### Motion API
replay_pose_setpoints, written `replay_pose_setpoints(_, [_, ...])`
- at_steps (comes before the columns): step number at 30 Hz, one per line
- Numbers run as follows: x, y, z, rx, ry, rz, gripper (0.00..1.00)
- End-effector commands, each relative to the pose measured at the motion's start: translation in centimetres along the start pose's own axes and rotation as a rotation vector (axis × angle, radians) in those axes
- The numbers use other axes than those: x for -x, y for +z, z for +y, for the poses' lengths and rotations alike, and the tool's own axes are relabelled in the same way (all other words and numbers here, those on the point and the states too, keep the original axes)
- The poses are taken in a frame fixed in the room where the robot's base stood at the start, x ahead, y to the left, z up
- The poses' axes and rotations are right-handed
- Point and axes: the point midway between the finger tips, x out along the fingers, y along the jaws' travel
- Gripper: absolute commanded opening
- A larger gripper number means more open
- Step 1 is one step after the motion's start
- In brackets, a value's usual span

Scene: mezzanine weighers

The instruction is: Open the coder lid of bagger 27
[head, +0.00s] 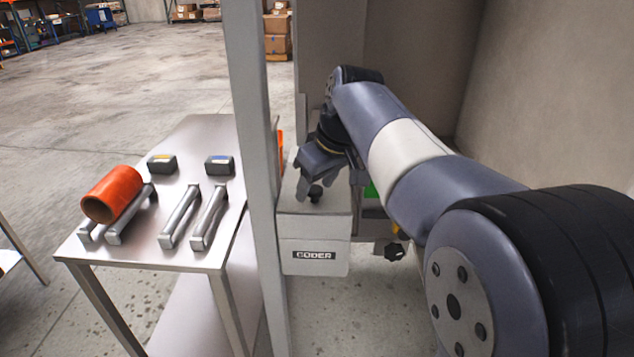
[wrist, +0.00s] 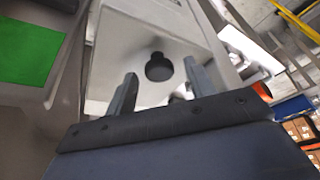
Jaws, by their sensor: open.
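In the wrist view the lid (wrist: 115,50) is a pale panel, with the knob (wrist: 158,67) just beyond and between the fingertips. My gripper (head: 310,180) is over the lid, close to the knob; it also shows in the wrist view (wrist: 160,80). It is open, with a finger on either side of the knob's line and no visible grip on it. The number 27 is not readable.
A grey upright post (head: 258,150) stands just left of the coder. A steel table (head: 205,150) at left holds an orange roll (head: 112,194), metal bars and two small dark blocks. Another black knob (head: 394,252) sits right of the coder. A wall (head: 550,100) bounds the right.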

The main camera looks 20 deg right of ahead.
Motion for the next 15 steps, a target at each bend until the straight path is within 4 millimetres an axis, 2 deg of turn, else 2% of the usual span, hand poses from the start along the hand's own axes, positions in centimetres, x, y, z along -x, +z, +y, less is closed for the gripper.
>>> replay_pose_setpoints(2, [0.02,0.00,0.00,0.000,0.000,0.000,0.50])
replay_pose_setpoints(15, [0.05,-0.01,0.00,0.000,0.000,0.000,0.14])
